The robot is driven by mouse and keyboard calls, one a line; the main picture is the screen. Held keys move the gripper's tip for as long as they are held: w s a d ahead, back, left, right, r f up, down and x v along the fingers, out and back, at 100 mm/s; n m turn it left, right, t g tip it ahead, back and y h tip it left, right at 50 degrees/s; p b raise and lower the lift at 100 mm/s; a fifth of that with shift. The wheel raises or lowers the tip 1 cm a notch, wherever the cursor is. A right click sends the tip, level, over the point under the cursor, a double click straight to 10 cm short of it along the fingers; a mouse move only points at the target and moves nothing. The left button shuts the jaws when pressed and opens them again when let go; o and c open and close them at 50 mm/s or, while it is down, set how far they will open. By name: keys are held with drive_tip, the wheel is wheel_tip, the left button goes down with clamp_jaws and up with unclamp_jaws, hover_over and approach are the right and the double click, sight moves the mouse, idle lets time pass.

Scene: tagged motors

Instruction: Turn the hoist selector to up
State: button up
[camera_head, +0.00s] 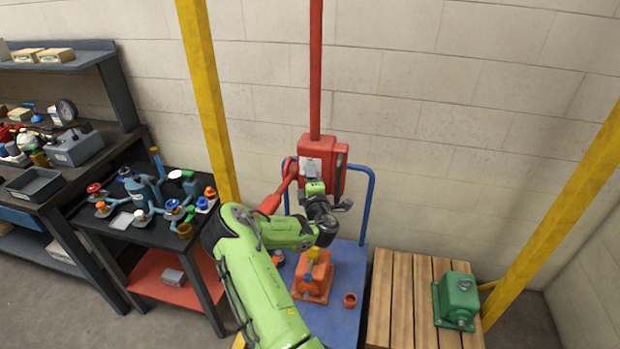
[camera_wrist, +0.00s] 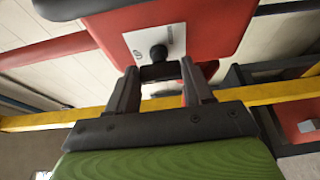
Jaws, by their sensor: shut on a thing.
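The hoist is a red box (camera_head: 328,148) hanging on a red vertical post in the head view; its red face (camera_wrist: 205,35) fills the top of the wrist view. A white label plate (camera_wrist: 150,42) sits on that face. The hoist selector (camera_wrist: 158,53) is a small black knob on the plate. My gripper (camera_wrist: 160,74) is shut on the selector, with a finger on either side of its dark handle. In the head view my gripper (camera_head: 313,180) is at the hoist's front and hides the knob. The plate's marks are too small to read, so I cannot tell the selector's setting.
Below the hoist stands a blue cart (camera_head: 345,318) with an orange motor (camera_head: 313,280). A wooden pallet (camera_head: 391,300) with a green motor (camera_head: 457,300) lies at right. Yellow posts (camera_head: 208,90) flank the hoist. A bench with valves (camera_head: 140,238) stands at left.

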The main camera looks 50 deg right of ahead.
drive_tip(key=o, duration=0.8)
drive_tip(key=shift+c, duration=0.2)
drive_tip(key=b+v, duration=0.7)
drive_tip(key=v, duration=0.8)
drive_tip(key=shift+s+a, duration=0.2)
drive_tip(key=shift+a, duration=0.1)
